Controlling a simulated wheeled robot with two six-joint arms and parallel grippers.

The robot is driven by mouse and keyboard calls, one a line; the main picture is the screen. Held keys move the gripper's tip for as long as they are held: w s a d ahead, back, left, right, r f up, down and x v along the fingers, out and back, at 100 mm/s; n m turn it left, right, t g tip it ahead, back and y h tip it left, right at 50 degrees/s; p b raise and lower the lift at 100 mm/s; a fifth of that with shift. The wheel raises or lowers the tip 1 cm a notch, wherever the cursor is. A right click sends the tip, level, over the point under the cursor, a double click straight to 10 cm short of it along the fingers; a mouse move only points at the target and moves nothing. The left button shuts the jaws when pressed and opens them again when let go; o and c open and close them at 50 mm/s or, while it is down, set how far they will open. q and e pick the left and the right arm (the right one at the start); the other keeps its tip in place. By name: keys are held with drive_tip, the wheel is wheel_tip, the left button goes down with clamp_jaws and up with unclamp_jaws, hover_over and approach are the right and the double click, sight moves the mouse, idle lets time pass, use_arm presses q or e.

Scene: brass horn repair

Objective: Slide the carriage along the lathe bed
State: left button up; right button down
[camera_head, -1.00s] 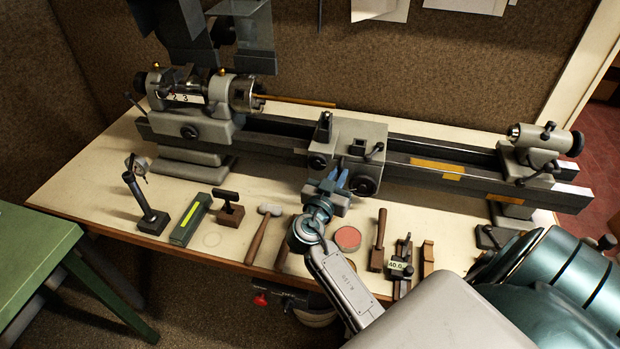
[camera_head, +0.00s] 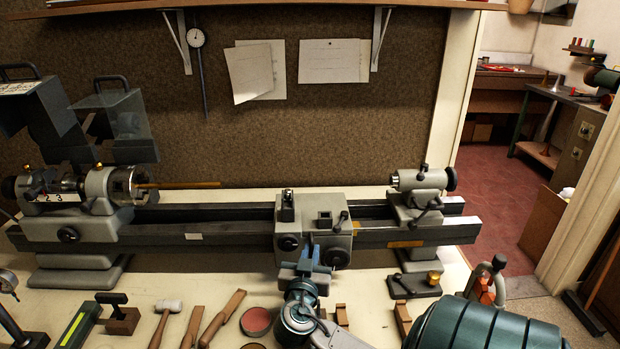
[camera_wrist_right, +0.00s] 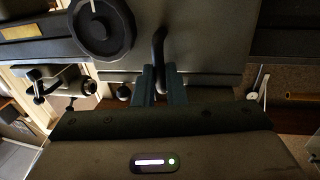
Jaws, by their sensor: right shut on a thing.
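The grey carriage (camera_head: 318,212) sits across the dark lathe bed (camera_head: 240,233), right of the bed's middle and close to the tailstock (camera_head: 422,182). My right gripper (camera_head: 308,257) is at the carriage's front. In the right wrist view the gripper (camera_wrist_right: 160,82) is shut on a dark upright handle (camera_wrist_right: 158,45) on the carriage's front plate (camera_wrist_right: 205,45). A black handwheel (camera_wrist_right: 103,28) is beside the handle. My left gripper is not in view.
The headstock (camera_head: 100,192) with a thin brass rod (camera_head: 180,185) is at the left. A yellow strip (camera_head: 405,244) marks the bed just right of the carriage. A hammer (camera_head: 165,318), a red round tin (camera_head: 256,321) and other tools lie along the bench front.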

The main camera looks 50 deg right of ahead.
drive_tip(key=c, duration=1.7)
unclamp_jaws()
drive_tip(key=shift+o, duration=1)
drive_tip(key=shift+w, duration=0.2)
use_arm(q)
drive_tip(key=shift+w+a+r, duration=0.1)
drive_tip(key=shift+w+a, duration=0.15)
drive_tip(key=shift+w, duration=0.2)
